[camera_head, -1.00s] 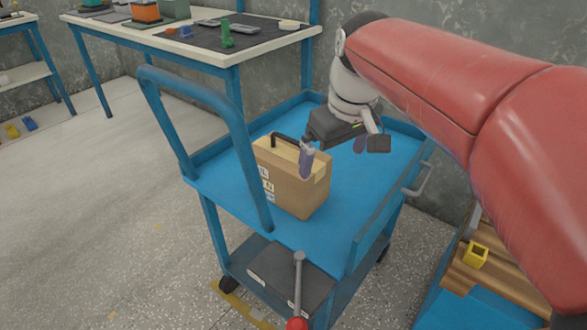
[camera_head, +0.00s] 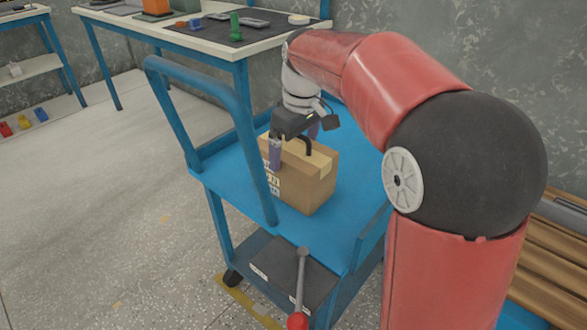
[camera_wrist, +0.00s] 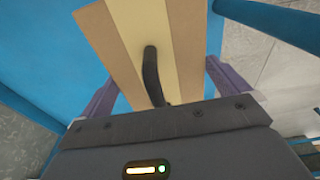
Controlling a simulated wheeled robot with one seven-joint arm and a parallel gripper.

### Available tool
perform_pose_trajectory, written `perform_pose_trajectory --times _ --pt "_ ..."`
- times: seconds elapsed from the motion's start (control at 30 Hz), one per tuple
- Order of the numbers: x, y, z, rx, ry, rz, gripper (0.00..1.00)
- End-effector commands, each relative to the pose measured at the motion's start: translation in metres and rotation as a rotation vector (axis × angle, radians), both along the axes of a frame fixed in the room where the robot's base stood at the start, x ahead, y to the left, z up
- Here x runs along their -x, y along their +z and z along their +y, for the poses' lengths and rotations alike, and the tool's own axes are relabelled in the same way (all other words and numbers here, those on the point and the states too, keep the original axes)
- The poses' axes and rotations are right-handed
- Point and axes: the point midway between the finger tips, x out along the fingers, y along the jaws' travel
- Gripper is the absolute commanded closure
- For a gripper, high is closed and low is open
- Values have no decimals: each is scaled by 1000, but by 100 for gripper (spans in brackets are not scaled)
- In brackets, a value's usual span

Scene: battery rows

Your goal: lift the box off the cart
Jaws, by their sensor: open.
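The cardboard box (camera_head: 305,183) stands upright on the blue top shelf of the cart (camera_head: 235,187), with a black handle arching over its top. In the wrist view the box top (camera_wrist: 187,40) with its pale tape strip lies between the two purple fingers, and the handle (camera_wrist: 152,75) runs toward the palm. My gripper (camera_head: 294,142) is open above the box, one finger in front of the near side and the other behind. The fingers straddle the box and handle; I cannot tell whether they touch. The far finger is mostly hidden behind the handle and wrist.
The cart's raised blue push handle (camera_head: 240,120) stands close to the left of the box. A workbench (camera_head: 215,40) with small items is behind. A wooden slatted surface (camera_head: 550,260) is at the right. The floor at left is open.

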Motion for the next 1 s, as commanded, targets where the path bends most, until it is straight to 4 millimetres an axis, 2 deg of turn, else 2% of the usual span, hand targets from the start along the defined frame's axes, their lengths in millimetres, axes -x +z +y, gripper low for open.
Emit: perform_pose_trajectory --times 0.27,0.87,0.9,1.0 --pt "0 -4 0 0 0 -1 0" --pt "0 -4 0 -1 -1 -1 77" --pt "-1 -1 0 -1 0 -7 80" --pt "-1 -1 0 -1 0 -7 80"
